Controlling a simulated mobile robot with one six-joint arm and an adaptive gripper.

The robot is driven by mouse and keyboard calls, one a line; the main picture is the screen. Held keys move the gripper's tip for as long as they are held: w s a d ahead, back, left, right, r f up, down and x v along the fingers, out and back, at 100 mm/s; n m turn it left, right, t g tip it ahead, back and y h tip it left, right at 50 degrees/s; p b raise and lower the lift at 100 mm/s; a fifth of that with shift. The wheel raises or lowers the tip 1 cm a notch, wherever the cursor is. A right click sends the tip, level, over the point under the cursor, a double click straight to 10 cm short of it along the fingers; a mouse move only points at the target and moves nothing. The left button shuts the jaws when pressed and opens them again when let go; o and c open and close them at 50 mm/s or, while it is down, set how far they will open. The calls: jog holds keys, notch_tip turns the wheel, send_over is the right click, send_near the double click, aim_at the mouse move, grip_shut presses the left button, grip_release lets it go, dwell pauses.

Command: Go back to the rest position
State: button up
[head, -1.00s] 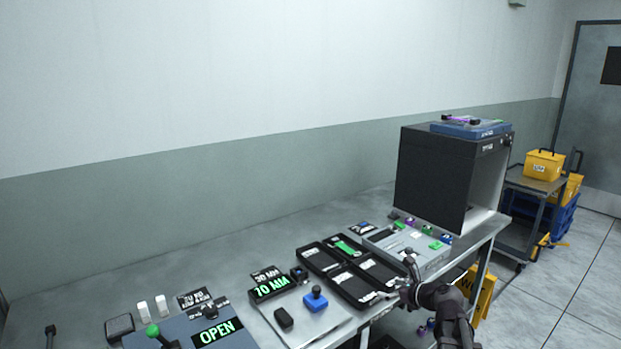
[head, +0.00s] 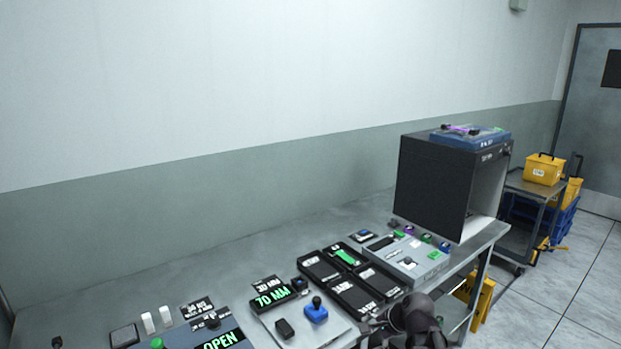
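My arm shows at the bottom of the head view, right of centre, as dark rounded links in front of the table's front edge. My gripper's fingers cannot be made out, so whether it is open or shut is hidden. The metal table (head: 235,270) runs along the wall. On it lies a black tray (head: 352,298) with several compartments, one holding a green piece (head: 345,257). My arm is just in front of this tray's near right corner.
A dark box-shaped machine (head: 432,185) stands at the table's right end, near a grey control panel (head: 408,258). A display (head: 272,297) reads 70 MM, beside a blue knob (head: 316,312). Another display (head: 221,341) reads OPEN. A cart with a yellow case (head: 543,169) stands right.

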jog(key=s+r+n+g+h+p, duration=0.1)
jog(key=s+n+g+h+p, duration=0.3)
jog(key=s+n, duration=0.6)
jog(key=shift+s+d+n+h, duration=0.3)
jog(key=shift+n+h, duration=0.5)
jog(key=shift+n, duration=0.7)
jog(key=shift+w+r, duration=0.1)
